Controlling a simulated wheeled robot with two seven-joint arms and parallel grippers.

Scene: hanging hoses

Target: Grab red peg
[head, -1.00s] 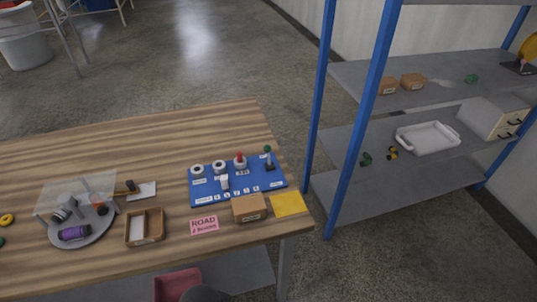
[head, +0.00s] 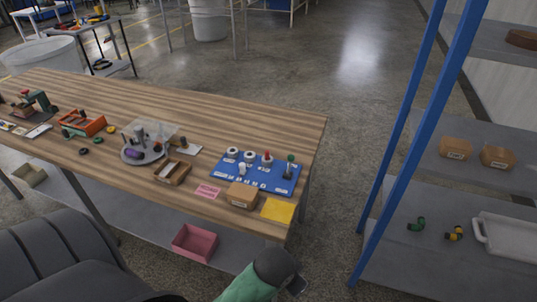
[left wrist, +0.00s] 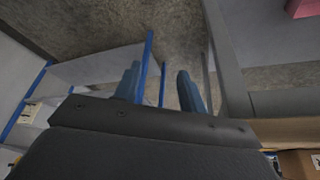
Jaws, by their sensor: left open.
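The red peg (head: 267,157) stands upright on the blue board (head: 298,181) near the table's right end in the head view. It is at the back row, between a white ring piece and a green-topped lever. My left gripper (left wrist: 158,82) shows in the left wrist view with its two blue fingers apart and nothing between them. It is away from the peg, near the table's end. The peg does not show in the left wrist view. Part of my arm shows at the bottom of the head view; its fingers cannot be made out there. My right gripper is not in view.
A cardboard box (head: 242,195), a pink card (head: 208,191) and a yellow sheet (head: 278,210) lie in front of the board. A round tray (head: 128,157) with a clear cover stands left. A blue-posted shelf (head: 371,245) stands right, across a floor gap.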

